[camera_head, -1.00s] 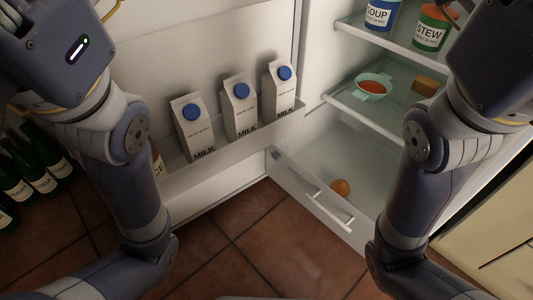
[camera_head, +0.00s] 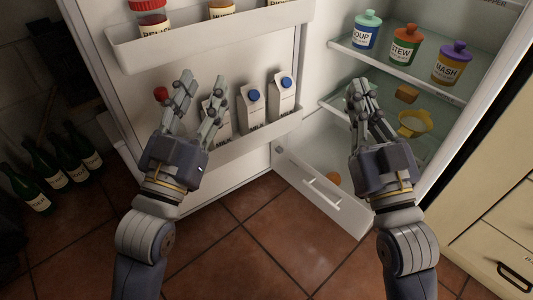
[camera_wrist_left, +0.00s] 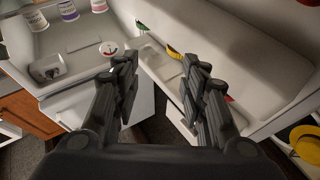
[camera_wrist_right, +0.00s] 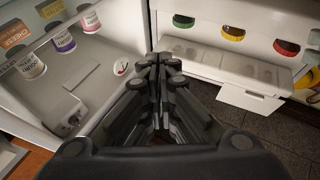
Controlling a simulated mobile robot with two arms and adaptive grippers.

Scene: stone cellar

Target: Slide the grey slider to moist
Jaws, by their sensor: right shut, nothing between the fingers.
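The open fridge has a clear drawer at the bottom, its pale front (camera_head: 325,203) carrying a white handle (camera_head: 322,193). A small grey piece (camera_head: 281,150) shows at the far left end of that front. It may be the grey slider; it is too small to read any label or setting. My left gripper (camera_head: 195,88) is open and empty in front of the door's lower shelf, left of the drawer. My right gripper (camera_head: 358,90) is shut and empty, in front of the glass shelf above the drawer. I cannot pick out the slider in either wrist view.
Milk cartons (camera_head: 252,107) stand in the door shelf. Lidded jars (camera_head: 405,46) stand on the upper fridge shelf. A yellow bowl (camera_head: 414,123) is right of my right gripper. Green bottles (camera_head: 48,168) stand at far left. The tiled floor (camera_head: 247,235) before the drawer is clear.

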